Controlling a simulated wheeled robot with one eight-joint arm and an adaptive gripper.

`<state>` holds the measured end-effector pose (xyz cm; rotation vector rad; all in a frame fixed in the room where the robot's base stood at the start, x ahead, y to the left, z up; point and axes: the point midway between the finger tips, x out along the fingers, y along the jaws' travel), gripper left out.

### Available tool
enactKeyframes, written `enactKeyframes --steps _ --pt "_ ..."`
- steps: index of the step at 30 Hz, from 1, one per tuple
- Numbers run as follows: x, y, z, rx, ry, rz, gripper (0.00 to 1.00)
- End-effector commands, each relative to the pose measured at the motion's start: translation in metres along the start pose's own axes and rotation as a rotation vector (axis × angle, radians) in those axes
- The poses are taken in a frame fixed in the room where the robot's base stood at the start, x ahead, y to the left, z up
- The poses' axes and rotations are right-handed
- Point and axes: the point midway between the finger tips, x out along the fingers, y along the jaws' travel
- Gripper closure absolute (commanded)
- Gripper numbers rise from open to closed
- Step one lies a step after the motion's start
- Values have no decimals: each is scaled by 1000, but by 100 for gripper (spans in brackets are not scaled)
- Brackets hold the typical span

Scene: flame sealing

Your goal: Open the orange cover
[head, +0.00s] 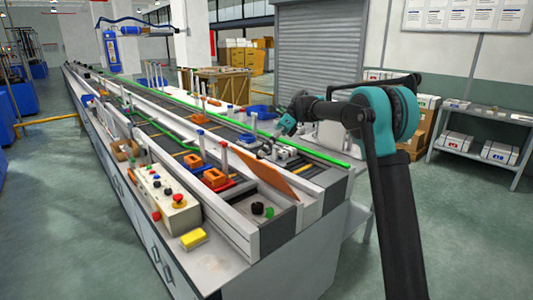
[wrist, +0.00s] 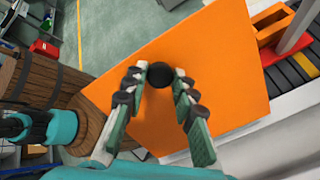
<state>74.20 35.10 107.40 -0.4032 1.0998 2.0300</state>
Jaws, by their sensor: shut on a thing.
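The orange cover (head: 284,182) stands tilted up at the near end of the line in the head view. An open compartment (head: 250,196) shows beside it, with small dark and green round pieces (head: 262,210) inside. In the wrist view the orange cover (wrist: 215,60) fills the middle, and its black knob (wrist: 159,75) sits between my fingertips. My gripper (wrist: 158,80) is shut on the knob.
A control box (head: 162,198) with buttons and a yellow block (head: 193,239) stand on the near left ledge. Orange holders (head: 215,178) with upright posts stand on the conveyor. A wooden barrel (wrist: 50,85) is at left in the wrist view.

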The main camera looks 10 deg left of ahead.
Motion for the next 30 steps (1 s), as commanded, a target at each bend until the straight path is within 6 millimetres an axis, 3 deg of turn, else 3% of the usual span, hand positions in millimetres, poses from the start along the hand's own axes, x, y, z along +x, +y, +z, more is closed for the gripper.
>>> enactKeyframes --steps 5,6,10,22,30 --pt "0 -1 1 -1 -2 -2 100" --pt "0 -1 1 -1 -2 -2 70" --pt "0 0 1 -1 -1 -2 54" --pt "-4 4 4 0 0 -1 52" --pt "-30 29 30 0 0 -1 52"
